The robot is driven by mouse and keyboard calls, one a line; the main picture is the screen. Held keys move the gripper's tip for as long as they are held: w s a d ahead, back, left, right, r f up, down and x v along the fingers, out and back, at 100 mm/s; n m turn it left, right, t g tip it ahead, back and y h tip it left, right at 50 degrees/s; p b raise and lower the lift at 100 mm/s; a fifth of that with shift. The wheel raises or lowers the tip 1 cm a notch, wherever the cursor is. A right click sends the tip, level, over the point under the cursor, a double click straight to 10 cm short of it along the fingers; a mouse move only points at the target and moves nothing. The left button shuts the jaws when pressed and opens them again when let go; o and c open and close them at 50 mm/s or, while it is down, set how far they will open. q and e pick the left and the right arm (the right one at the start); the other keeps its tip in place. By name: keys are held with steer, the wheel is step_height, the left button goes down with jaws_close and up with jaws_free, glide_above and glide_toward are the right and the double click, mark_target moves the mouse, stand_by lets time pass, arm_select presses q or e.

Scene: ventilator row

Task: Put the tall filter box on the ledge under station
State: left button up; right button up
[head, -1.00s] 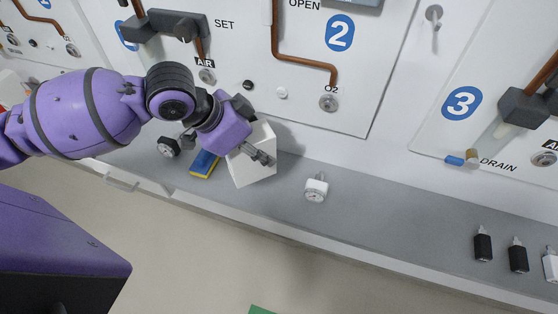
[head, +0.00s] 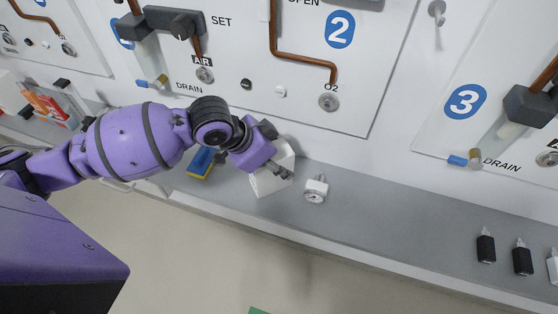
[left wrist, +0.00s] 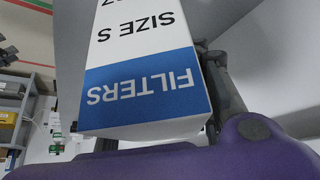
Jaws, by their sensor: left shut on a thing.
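The white filter box (head: 272,180) is at the ledge under station 2 in the head view. In the left wrist view, the filter box (left wrist: 140,85) shows a blue band reading FILTERS and the words SIZE S, upside down. My left gripper (head: 276,153) is shut on it, with a dark finger along its side in the wrist view. The grey ledge (head: 380,215) runs below the stations. I cannot tell whether the box touches the ledge. The box's upper part is partly hidden by the gripper. My right gripper is not in view.
Black bottles (head: 485,246) stand at the far right. The ledge between gauge and bottles is clear. The station 2 panel (head: 300,85) rises behind.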

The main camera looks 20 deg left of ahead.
arm_select(q)
steer(key=shift+f, duration=0.1)
steer(key=o, duration=1.3)
steer(key=shift+c, duration=0.2)
steer(key=p+v, duration=0.1)
steer(key=v, duration=1.1)
